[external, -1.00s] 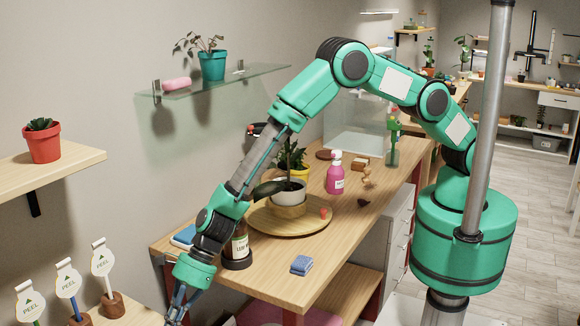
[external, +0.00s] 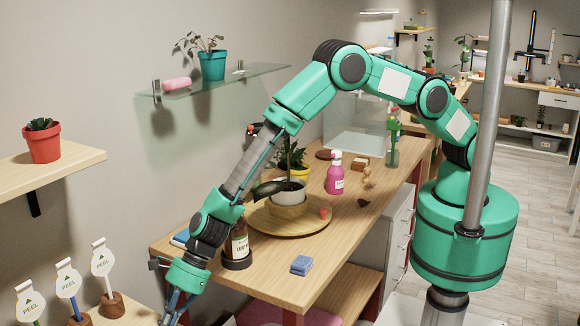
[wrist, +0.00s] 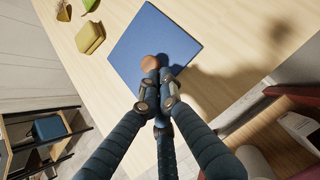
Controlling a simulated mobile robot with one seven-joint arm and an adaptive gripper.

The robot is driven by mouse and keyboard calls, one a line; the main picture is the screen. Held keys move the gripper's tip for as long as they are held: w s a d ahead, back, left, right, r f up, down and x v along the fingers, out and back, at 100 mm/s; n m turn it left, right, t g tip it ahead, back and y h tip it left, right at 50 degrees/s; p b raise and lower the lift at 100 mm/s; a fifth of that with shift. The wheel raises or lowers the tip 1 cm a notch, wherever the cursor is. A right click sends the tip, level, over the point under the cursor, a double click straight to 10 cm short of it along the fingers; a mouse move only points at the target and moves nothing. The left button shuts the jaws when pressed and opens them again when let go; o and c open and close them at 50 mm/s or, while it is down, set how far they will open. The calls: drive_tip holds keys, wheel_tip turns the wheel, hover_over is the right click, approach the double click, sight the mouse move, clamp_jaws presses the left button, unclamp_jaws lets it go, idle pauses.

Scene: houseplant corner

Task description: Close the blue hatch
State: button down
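A flat blue square panel, which looks like the blue hatch (wrist: 178,42), shows in the wrist view against a pale wooden surface. A round brown knob (wrist: 151,62) is on it near its lower left edge. How far the panel stands open I cannot tell. My gripper (wrist: 158,76) has its dark fingers drawn together, with the tips right by the knob. Whether they touch it is unclear. In the external view my gripper (external: 172,314) points down at the bottom edge, its tips cut off. The hatch is not visible there.
In the wrist view a yellow block (wrist: 90,37) lies left of the panel, and a dark shelf (wrist: 45,135) stands at lower left. In the external view a brown bottle (external: 237,245) stands close to my wrist, and labelled stakes (external: 68,280) stand at lower left.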

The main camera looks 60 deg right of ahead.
drive_tip(key=p+v, duration=0.1)
drive_tip(key=v, duration=0.9)
idle(0.3)
drive_tip(key=shift+r, duration=0.1)
idle(0.5)
